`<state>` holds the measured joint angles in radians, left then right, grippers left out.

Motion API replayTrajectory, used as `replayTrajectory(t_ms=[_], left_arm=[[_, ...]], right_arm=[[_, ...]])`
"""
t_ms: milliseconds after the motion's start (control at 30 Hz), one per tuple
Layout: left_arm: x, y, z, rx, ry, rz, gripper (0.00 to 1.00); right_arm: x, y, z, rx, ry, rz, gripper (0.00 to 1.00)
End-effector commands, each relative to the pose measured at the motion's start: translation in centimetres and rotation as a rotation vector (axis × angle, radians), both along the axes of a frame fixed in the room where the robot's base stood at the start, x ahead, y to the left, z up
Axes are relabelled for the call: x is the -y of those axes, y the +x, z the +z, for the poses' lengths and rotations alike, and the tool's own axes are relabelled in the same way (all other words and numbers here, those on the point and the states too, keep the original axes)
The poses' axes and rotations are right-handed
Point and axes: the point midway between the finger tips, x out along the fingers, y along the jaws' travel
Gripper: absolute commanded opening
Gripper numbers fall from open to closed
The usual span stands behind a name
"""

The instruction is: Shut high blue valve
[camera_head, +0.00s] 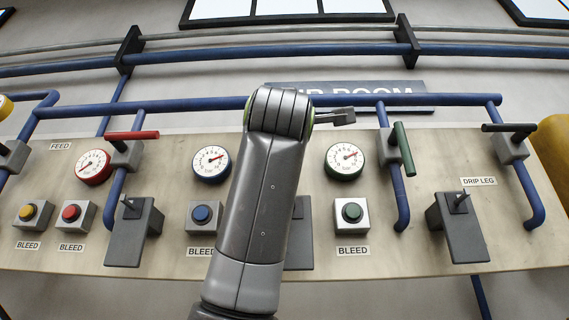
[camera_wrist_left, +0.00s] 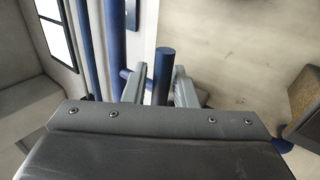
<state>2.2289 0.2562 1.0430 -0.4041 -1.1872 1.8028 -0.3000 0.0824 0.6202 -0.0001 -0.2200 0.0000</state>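The blue valve handle (camera_wrist_left: 163,70) shows in the left wrist view as a short blue bar with a free end. My left gripper (camera_wrist_left: 158,76) has its two grey fingers apart, one on each side of this bar. A gap shows between the bar and the left finger; on the right side I cannot tell whether they touch. In the head view my arm rises from the bottom middle and hides the blue valve. Only a small grey piece, apparently part of my gripper (camera_head: 340,117), shows right of the arm's top. My right gripper is not in view.
The panel (camera_head: 320,265) carries a red valve handle (camera_head: 132,135), a green one (camera_head: 403,150) and a black one (camera_head: 510,127). A blue-rimmed gauge (camera_head: 211,161) and green-rimmed gauge (camera_head: 344,159) flank my arm. A blue pipe (camera_head: 200,104) runs above. Grey brackets (camera_head: 135,235) stick out below.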

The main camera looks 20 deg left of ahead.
Motion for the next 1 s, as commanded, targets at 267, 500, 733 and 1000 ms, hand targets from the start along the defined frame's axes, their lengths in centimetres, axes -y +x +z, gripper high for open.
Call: replayTrajectory(t_ms=[267,500,733,1000], left_arm=[[0.1,0.0,0.0,-0.001,0.002,-0.001,0.33],[0.4,-1.1,-1.1,0.001,0.002,-0.002,0.33],[1.5,-4.4,-3.7,0.002,0.002,-0.004,0.33],[2.8,-9.1,-7.0,0.003,0.002,-0.004,0.33]], right_arm=[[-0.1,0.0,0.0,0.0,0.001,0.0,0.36],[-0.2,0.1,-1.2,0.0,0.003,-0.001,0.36],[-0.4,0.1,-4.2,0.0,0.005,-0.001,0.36],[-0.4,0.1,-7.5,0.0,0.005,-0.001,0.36]])
